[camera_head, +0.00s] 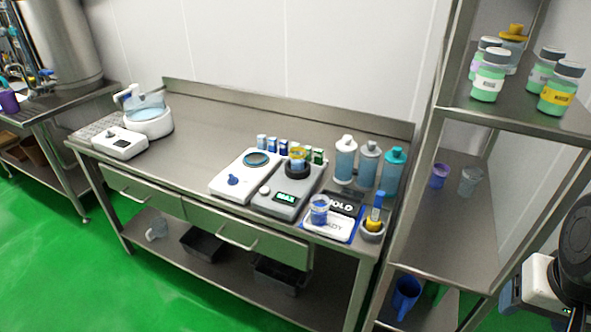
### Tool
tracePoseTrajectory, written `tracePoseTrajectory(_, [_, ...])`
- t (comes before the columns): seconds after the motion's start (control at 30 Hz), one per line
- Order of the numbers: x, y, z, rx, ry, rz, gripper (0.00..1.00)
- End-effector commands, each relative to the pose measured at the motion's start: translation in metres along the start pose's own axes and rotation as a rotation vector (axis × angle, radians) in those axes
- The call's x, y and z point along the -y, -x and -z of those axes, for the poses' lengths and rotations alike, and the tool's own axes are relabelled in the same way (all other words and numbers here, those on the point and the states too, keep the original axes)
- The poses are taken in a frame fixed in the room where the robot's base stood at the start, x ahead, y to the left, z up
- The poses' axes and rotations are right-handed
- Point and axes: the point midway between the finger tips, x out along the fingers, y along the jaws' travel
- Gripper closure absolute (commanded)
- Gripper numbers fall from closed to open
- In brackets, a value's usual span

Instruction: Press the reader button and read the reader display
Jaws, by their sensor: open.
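A grey device (272,207) stands at the middle front of the steel bench. Its small dark display (286,198) is lit with green characters too small to read surely. A pale round button (265,190) sits to the left of the display. A small jar with a yellow top (298,157) stands in the dark round seat at the back of this device. I take it for the reader, but I cannot be sure. Part of my arm shows at the right edge, beside the shelf rack and well away from the device. My gripper's fingers cannot be made out.
A white device with a blue knob (232,181) stands left of the grey one. Several small boxes and bottles (345,160) stand behind. A cup (319,210) on a white card and a dark sign (345,205) lie right. The bench's left middle is clear.

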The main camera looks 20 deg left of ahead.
Motion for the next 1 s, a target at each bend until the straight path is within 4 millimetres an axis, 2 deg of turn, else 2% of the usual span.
tracePoseTrajectory(0.2, [0.0,0.0,0.0,0.0,0.0,0.0,0.35])
tracePoseTrajectory(0.63, [0.0,0.0,0.0,0.0,0.0,0.0,1.0])
tracePoseTrajectory(1.0, [0.0,0.0,0.0,0.0,0.0,0.0,1.0])
